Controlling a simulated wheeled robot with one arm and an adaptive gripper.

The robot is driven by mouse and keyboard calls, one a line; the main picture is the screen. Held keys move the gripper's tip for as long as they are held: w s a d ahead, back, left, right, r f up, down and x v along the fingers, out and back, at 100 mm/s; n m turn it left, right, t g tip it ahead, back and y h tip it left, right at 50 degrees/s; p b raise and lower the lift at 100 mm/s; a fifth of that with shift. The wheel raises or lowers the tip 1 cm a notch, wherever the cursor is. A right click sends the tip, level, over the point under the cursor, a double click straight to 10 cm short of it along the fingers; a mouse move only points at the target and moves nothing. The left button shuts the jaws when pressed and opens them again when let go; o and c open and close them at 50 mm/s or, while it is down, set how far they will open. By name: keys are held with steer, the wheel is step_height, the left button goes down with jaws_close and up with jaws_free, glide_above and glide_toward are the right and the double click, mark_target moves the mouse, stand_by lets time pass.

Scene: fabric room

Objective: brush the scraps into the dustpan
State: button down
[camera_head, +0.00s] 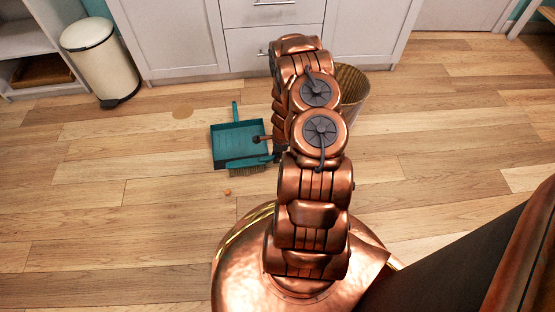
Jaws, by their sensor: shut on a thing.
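A teal dustpan (236,138) lies on the wooden floor, its handle pointing away toward the cabinets. A teal hand brush (249,164) with tan bristles is at the near edge of the dustpan, its handle running right to my arm. My gripper (276,156) is mostly hidden by my copper arm and is shut on the brush's handle. A small orange-brown scrap (228,192) lies on the floor on the near side of the brush. I cannot make out any scraps inside the dustpan.
A cream pedal bin (102,62) stands at the back left beside open shelves. A wicker basket (352,88) stands behind my arm, before grey cabinets (178,40). The left floor is otherwise clear.

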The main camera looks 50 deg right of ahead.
steer(key=shift+w+d, duration=0.7)
steer(key=shift+w, duration=0.15)
steer(key=shift+w+b, duration=0.15)
steer(key=shift+b, duration=0.55)
steer(key=b, duration=0.2)
steer(key=w+d+b, duration=0.1)
steer(key=b, duration=0.1)
steer(key=shift+w+d+r+b, duration=0.1)
steer(key=shift+w+d+b, duration=0.1)
steer(key=shift+w+b, duration=0.1)
steer(key=shift+w+d+r+b, duration=0.15)
steer(key=shift+w+d+b, duration=0.5)
steer(key=shift+w, duration=0.2)
steer(key=shift+w+d+r, duration=0.15)
steer(key=shift+w, duration=0.1)
steer(key=shift+w+d+r, duration=0.1)
steer(key=shift+w+d, duration=0.5)
steer(key=shift+w, duration=0.2)
step_height(320, 180, up, 6)
steer(key=p, duration=0.3)
steer(key=shift+r, duration=0.25)
